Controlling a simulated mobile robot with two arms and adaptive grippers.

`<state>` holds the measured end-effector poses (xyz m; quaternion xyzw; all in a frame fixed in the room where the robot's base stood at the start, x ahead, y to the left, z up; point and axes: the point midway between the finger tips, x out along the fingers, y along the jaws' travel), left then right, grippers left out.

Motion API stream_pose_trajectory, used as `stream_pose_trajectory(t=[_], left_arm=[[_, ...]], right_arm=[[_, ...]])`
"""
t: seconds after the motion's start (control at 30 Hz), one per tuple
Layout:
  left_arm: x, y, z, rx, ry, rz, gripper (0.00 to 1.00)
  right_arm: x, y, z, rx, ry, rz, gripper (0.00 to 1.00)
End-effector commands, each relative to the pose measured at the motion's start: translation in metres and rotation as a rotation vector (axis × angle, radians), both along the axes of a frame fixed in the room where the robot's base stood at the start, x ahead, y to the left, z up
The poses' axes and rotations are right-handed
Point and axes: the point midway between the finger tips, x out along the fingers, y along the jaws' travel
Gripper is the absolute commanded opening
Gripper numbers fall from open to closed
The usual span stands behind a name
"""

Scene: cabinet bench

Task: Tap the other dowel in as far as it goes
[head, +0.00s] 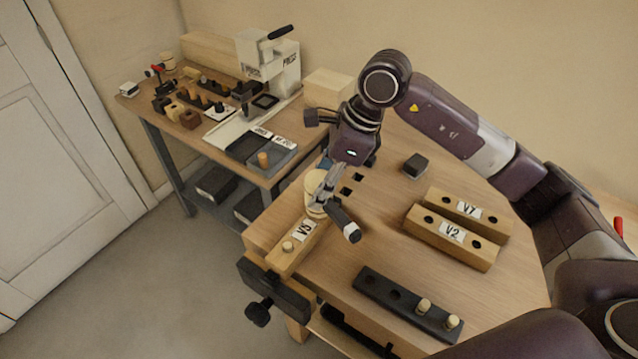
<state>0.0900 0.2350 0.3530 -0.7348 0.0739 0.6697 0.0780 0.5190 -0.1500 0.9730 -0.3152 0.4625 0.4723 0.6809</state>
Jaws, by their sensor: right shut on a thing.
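A wooden block labelled what looks like V5 (298,243) is clamped in the dark vise (273,290) at the bench's front left edge. One pale dowel (288,246) stands a little proud of its near end. My right gripper (325,190) is over the block's far end, shut on a mallet. The mallet shows a cream cylindrical part (314,187) and a dark cylinder with a white end (345,224). The gripper and mallet cover the block's far end, so any dowel there is hidden. I cannot tell whether the mallet touches it. My left gripper is out of view.
Blocks V7 (468,209) and V2 (452,237) lie to the right. A dark rack (385,293) with two pale dowels is at the front. A small dark block (415,165) sits behind. A side table with a press (268,62) stands at left.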

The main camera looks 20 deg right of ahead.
Motion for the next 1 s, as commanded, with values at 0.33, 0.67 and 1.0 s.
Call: stream_pose_trajectory(t=[0.33, 0.67, 1.0], left_arm=[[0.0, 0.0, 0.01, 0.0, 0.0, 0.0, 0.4], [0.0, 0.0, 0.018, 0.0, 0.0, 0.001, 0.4], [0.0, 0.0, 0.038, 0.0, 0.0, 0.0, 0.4]], right_arm=[[0.0, 0.0, 0.02, 0.0, 0.0, 0.0, 0.02], [0.001, 0.0, 0.033, 0.001, -0.003, 0.0, 0.02], [0.0, 0.0, 0.07, 0.001, -0.001, 0.0, 0.02]])
